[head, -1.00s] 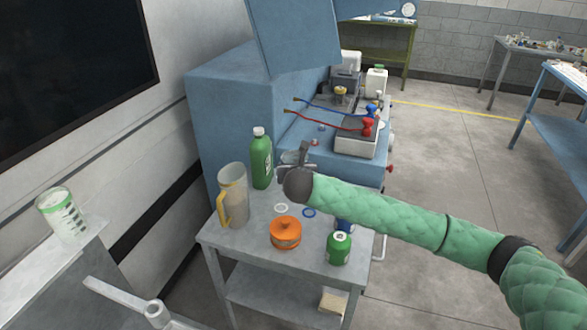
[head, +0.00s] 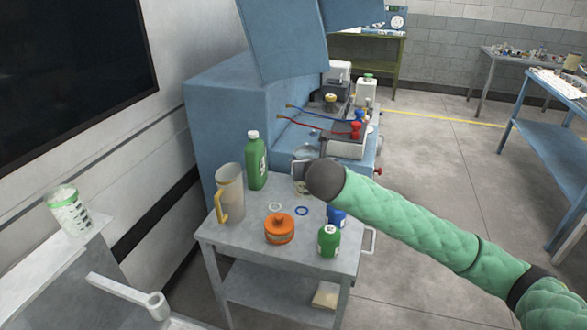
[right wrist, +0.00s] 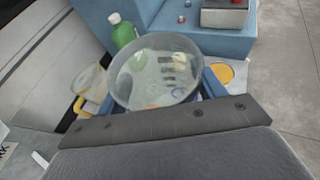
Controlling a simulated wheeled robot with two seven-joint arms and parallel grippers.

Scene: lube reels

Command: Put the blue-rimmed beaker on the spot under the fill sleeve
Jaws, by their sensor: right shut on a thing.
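My right gripper (head: 304,172) is shut on a clear beaker, held above the back right of the cart. In the right wrist view the beaker (right wrist: 150,72) is seen from above, with dark marks on its wall and a pale grey-blue rim; it looks empty. In the head view its rim (head: 306,152) shows just past my dark wrist, which hides much of it. A green-rimmed beaker (head: 68,210) stands on a ledge at far left. I cannot pick out the fill sleeve or its spot for certain. My left gripper is not in view.
The grey cart (head: 237,255) bears a grey jug (head: 230,190), a tall green bottle (head: 256,165), an orange pot (head: 279,229), a small green bottle (head: 328,241) and two rings. The blue machine (head: 225,110) stands behind. A yellow disc (right wrist: 220,75) lies right of the beaker.

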